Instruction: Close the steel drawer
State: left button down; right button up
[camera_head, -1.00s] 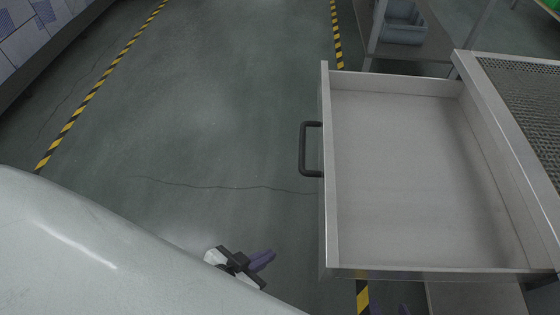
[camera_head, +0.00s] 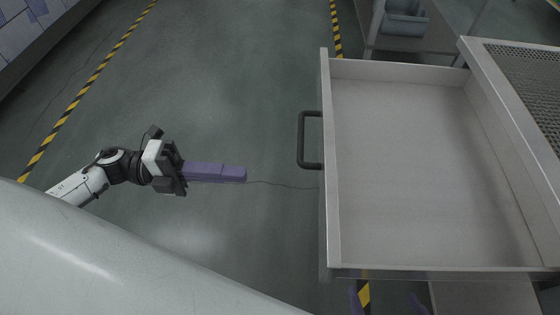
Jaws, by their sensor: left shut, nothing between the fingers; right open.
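The steel drawer (camera_head: 420,170) stands pulled out at the right and is empty inside. Its front panel faces left and carries a dark bar handle (camera_head: 301,142). My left gripper (camera_head: 245,174) is to the left of the drawer, with its purple fingers shut together, empty and pointing right towards the front panel. A clear gap lies between the fingertips and the handle. My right gripper (camera_head: 388,302) shows only as two purple fingertips, spread apart, at the bottom edge below the drawer's near side. The rest of it is hidden.
The steel cabinet with a mesh top (camera_head: 520,80) is right of the drawer. Grey floor with yellow-black tape (camera_head: 85,88) is free left of the drawer.

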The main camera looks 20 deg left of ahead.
aim_at(321, 179)
pick_arm(q)
jog(key=x, duration=1.3)
jog(key=shift+w+d+p, duration=0.1)
jog(key=shift+d+p, duration=0.2)
jog(key=shift+p, duration=0.1)
jog(key=shift+d, duration=0.1)
